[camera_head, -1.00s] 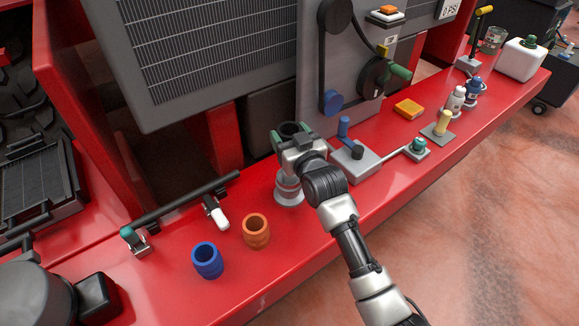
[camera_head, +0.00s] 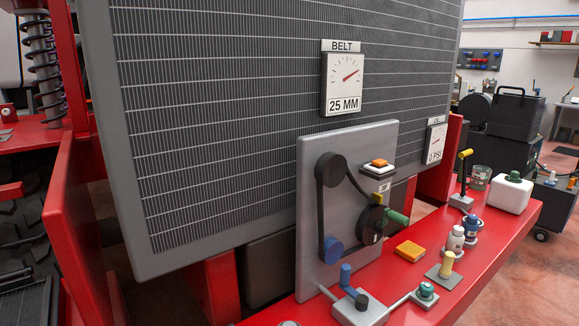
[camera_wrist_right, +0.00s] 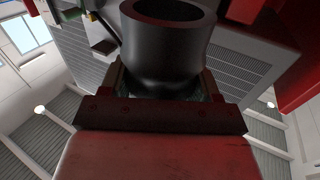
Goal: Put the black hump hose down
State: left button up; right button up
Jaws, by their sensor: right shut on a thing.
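The black hump hose (camera_wrist_right: 166,58) is a dark open-ended tube with a bulged body, seen close up in the right wrist view. My right gripper (camera_wrist_right: 165,88) is shut on it, a finger on each side of its lower part. The head view now shows neither the hose nor my right gripper, so the hose's height above the red ledge (camera_head: 408,312) cannot be told. My left gripper is in no view.
A grey panel with belt and pulleys (camera_head: 312,160) stands behind the ledge. A blue-handled grey block (camera_head: 360,310), an orange block (camera_head: 410,251), bottles (camera_head: 456,239) and a white canister (camera_head: 511,195) occupy the ledge. The radiator (camera_head: 240,110) rises behind.

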jog(key=s+d+r+m+h, duration=0.1)
jog(key=s+d+m+h, duration=0.1)
jog(key=s+d, duration=0.5)
jog(key=s+h, duration=0.1)
jog(key=s, duration=0.2)
jog(key=shift+d, duration=0.25)
